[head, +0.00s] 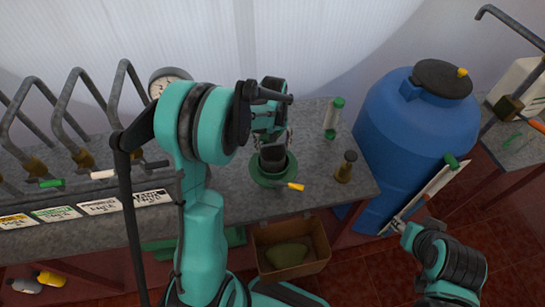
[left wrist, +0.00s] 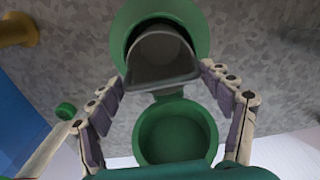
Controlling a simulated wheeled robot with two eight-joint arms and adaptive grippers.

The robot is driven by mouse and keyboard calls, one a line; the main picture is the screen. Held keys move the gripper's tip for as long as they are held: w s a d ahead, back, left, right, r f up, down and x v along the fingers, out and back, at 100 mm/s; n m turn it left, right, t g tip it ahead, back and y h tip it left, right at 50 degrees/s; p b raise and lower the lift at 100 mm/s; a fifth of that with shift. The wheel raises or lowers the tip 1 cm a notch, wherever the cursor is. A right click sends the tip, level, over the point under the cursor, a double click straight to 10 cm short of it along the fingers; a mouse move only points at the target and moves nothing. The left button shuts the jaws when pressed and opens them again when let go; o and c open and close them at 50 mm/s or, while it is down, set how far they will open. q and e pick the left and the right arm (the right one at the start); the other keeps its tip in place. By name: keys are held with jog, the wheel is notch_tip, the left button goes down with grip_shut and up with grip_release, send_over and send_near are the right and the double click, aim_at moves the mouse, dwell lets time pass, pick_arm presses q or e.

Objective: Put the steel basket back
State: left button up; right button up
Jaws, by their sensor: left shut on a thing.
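The steel basket (head: 272,157), a dark grey cup, is at the green round holder (head: 262,180) on the grey counter. In the left wrist view the basket (left wrist: 160,55) overlaps the holder's dark opening (left wrist: 190,20); I cannot tell how deep it sits. A green round part (left wrist: 175,135) shows beside its rim, between my fingers. My left gripper (head: 270,135) is directly above the holder, shut on the basket, with fingers on both sides in the wrist view (left wrist: 165,85). The exact contact is unclear. My right gripper (head: 402,224) is low at the right, away from the basket; its jaws are unclear.
A green-capped bottle (head: 334,118) and a small brown bottle (head: 346,167) stand right of the holder. A blue barrel (head: 410,130) is beyond the counter's right end. Bent metal pipes (head: 75,120) line the left. A cardboard box (head: 292,252) is below the front edge.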

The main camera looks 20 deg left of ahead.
aim_at(273, 154)
pick_arm(q)
jog(key=shift+d+f, duration=0.15)
jog(key=shift+f, duration=0.6)
notch_tip(273, 154, down, 4)
jog(key=shift+f+b, duration=0.25)
jog(key=shift+b, duration=0.2)
jog(key=shift+s, duration=0.1)
jog(key=o, duration=1.4)
jog(key=shift+f, duration=0.1)
jog(key=shift+o, duration=0.2)
